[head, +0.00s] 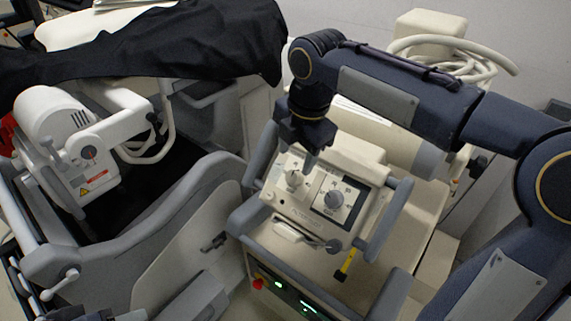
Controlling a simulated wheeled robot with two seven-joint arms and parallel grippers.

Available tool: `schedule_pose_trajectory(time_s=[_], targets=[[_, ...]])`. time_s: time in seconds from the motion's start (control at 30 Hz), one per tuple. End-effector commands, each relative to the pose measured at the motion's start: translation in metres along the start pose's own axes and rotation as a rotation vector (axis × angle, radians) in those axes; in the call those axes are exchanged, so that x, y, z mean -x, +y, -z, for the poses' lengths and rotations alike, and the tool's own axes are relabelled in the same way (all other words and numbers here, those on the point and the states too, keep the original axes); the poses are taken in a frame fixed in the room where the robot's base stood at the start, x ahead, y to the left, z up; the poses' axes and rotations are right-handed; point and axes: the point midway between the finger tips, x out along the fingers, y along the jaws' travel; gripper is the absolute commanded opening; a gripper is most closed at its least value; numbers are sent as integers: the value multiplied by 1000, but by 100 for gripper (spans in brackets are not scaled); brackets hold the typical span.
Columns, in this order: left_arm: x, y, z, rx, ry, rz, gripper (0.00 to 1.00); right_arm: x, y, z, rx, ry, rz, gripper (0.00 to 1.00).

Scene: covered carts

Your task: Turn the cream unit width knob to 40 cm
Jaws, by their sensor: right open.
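The cream unit (287,229) stands in the middle of the head view with a sloping control panel on top. Its panel carries a light-coloured knob (294,179) at the left and a grey round knob (334,199) on a dark-framed dial at the right. The markings are too small to read, so I cannot tell which knob is width or its setting. My right gripper (311,149) points down above the panel's back edge, just behind the light knob. It is open and appears apart from both knobs.
Grey handles (389,218) flank the panel. Coiled pale hose (480,62) lies behind my right arm.

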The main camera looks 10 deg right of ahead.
Motion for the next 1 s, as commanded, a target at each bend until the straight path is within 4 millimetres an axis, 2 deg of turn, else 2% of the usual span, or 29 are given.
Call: schedule_pose_trajectory(time_s=[0.2, 0.4, 0.73, 1.0], targets=[[0, 0, 0, 0, 0, 0, 53, -37, -1, 0, -3, 2, 4, 52], [1, 0, 0, 0, 0, 0, 53, -59, -1, 0, -3, 1, 2, 52], [1, 0, 1, 0, 0, 0, 53, -64, -1, 0, -4, 1, 0, 52], [1, 0, 1, 0, 0, 0, 53, -63, -1, 0, -4, 1, 0, 18]])
